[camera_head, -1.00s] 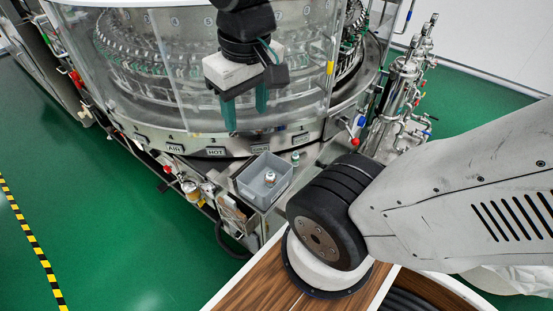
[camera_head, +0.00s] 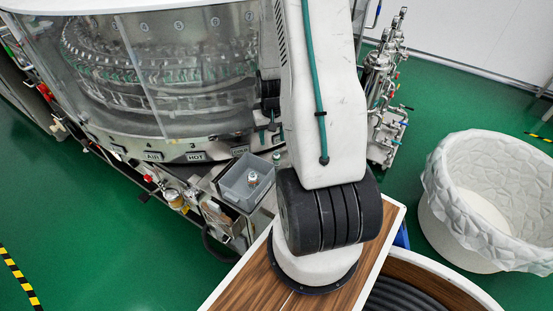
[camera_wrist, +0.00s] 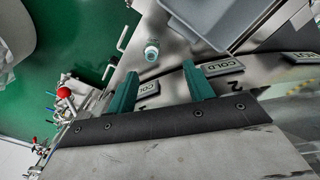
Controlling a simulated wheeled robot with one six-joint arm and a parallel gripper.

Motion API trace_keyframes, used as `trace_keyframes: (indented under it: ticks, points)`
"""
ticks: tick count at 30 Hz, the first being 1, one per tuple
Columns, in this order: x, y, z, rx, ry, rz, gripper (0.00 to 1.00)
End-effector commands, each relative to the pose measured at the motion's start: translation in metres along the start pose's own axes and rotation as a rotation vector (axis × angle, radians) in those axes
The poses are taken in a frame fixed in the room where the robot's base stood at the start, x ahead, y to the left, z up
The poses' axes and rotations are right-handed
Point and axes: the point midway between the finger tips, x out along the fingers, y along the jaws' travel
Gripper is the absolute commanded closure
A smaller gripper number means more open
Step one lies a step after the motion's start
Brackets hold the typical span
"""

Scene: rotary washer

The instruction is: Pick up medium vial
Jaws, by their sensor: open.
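A small vial with a pale teal cap (camera_head: 276,157) stands on the steel ledge beside the grey bin. It also shows in the wrist view (camera_wrist: 152,51), just beyond and between my fingertips. A second small vial (camera_head: 252,178) is inside the grey bin (camera_head: 232,192). I cannot tell from size which one is the medium vial. My gripper (camera_wrist: 160,75) has two green fingers spread apart with nothing between them. In the head view my gripper (camera_head: 271,133) is partly hidden by my arm, close behind the standing vial.
The rotary washer (camera_head: 150,75) with its clear guard stands behind. The bin (camera_wrist: 222,42) is close to the vial. Steel valves and pipes (camera_head: 385,100) stand to the right. A white lined basket (camera_head: 455,235) stands far right.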

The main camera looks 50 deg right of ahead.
Motion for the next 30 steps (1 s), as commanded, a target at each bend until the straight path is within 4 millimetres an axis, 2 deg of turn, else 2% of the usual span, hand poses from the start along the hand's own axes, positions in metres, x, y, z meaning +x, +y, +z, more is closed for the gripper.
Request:
trace_keyframes:
  ticks: [1,6,17,24,30]
  points:
    - [0.011,0.006,0.002,0.014,-0.007,0.000,0.48]
    - [0.030,0.017,0.002,0.036,-0.007,0.000,0.48]
    - [0.067,0.017,0.001,0.037,-0.009,-0.001,0.48]
    - [0.101,0.016,-0.002,0.036,-0.009,-0.001,0.48]
    - [0.107,0.016,-0.003,0.036,-0.006,0.000,0.48]
